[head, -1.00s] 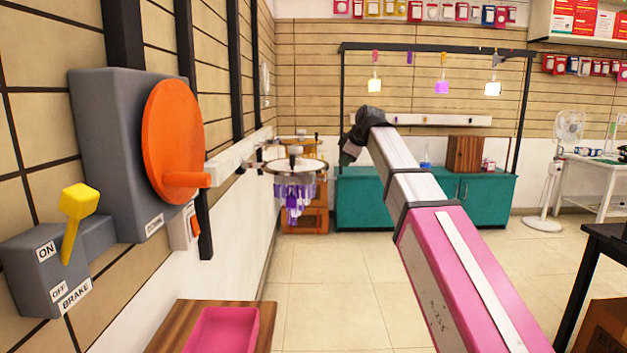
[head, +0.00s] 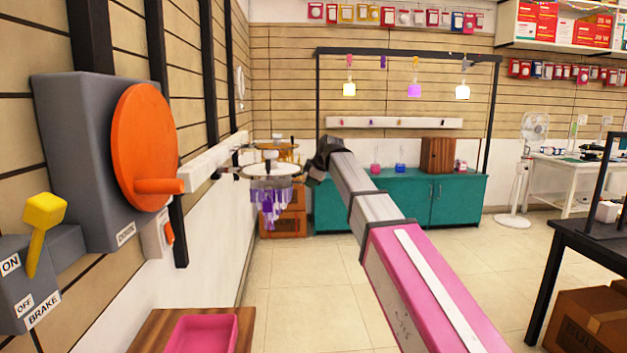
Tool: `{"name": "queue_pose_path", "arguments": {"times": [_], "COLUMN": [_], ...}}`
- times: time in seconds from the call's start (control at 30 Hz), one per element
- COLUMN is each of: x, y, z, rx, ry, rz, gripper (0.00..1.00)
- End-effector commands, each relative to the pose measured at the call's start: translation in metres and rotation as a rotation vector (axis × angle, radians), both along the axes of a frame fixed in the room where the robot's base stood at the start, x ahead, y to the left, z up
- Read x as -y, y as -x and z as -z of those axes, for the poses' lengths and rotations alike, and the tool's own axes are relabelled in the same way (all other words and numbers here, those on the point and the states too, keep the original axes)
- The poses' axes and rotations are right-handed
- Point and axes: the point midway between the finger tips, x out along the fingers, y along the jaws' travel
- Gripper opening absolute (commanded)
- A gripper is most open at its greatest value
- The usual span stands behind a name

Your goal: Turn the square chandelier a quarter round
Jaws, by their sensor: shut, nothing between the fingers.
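A chandelier with a round pale top and hanging purple drops (head: 271,205) is at left of centre, by the white wall rail. A gold-rimmed round one (head: 280,150) is partly hidden behind it. I cannot make out which chandelier is square. My gripper (head: 317,172) is at the far end of my pink and grey arm, just right of the purple-drop chandelier's rim in the picture. It is shut and empty, and its fingers are small and dark. I cannot tell whether it touches the rim.
An orange wheel with a handle (head: 145,145) and a yellow brake lever (head: 43,225) are on the left wall. A pink tray (head: 205,335) is below. A teal cabinet (head: 455,203) stands behind my gripper. A black table (head: 575,245) is at right. The middle floor is clear.

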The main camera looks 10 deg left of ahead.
Motion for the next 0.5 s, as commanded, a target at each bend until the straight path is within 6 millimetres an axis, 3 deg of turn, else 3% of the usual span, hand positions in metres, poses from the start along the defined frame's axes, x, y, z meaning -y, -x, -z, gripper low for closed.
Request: {"name": "queue_pose_path", "arguments": {"times": [0.17, 0.5], "x": [-0.003, -0.003], "y": [-0.016, -0.019], "z": [-0.001, 0.000], "rx": [0.000, 0.000], "ry": [-0.001, -0.001], "rz": [0.000, 0.000], "gripper": [0.00, 0.00]}}
